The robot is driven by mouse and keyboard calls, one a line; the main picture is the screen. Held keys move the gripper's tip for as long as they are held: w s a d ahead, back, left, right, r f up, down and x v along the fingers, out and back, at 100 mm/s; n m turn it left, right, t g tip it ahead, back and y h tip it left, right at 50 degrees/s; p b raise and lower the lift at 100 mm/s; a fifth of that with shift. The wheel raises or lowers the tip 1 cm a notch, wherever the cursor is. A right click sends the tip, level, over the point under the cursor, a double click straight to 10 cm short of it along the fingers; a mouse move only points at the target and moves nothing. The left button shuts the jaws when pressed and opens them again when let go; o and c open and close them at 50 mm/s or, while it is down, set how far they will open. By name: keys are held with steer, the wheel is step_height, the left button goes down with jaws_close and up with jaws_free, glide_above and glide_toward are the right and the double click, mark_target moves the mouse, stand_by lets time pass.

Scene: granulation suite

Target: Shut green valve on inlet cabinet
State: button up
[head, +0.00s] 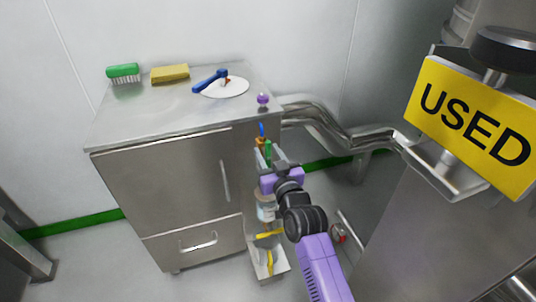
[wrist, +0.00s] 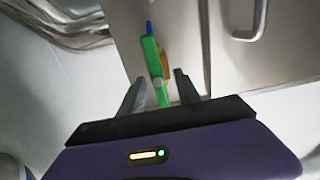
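The steel cabinet (head: 170,175) stands against the wall, with small coloured valve handles on its right side. The green valve handle (head: 268,148) is long and narrow; in the wrist view (wrist: 152,58) it runs nearly upright, slightly tilted, across a pale round hub. My gripper (head: 271,160) is at that side of the cabinet. In the wrist view my gripper (wrist: 160,85) is open, with one finger on each side of the green handle's lower end and visible gaps. Contact is not seen. An orange handle (wrist: 165,65) and a blue handle (wrist: 148,28) are partly hidden behind the green one.
On the cabinet top are a green brush (head: 123,72), a yellow sponge (head: 170,75) and a white plate (head: 232,88) with a blue-handled tool. A purple knob (head: 263,99) is at the top's right edge. Steel pipes (head: 335,125) run right. A yellow USED sign (head: 475,125) stands right.

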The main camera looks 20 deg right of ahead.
jaws_close()
steer(key=m+p, duration=0.1)
steer(key=m, duration=0.1)
steer(key=m+p, duration=0.1)
steer(key=shift+d+r+m, duration=0.1)
steer(key=shift+d+m, duration=0.1)
steer(key=shift+m, duration=0.2)
steer(key=shift+d+f+m+p, duration=0.2)
steer(key=shift+m+p, duration=0.35)
steer(key=shift+m, duration=1.8)
steer(key=shift+d+f+m+p, duration=0.1)
steer(key=shift+f+m+p, duration=0.35)
steer(key=shift+m, duration=1.95)
steer(key=shift+d+f+m+p, duration=0.1)
steer(key=shift+m+p, duration=0.6)
steer(key=shift+m, duration=1.65)
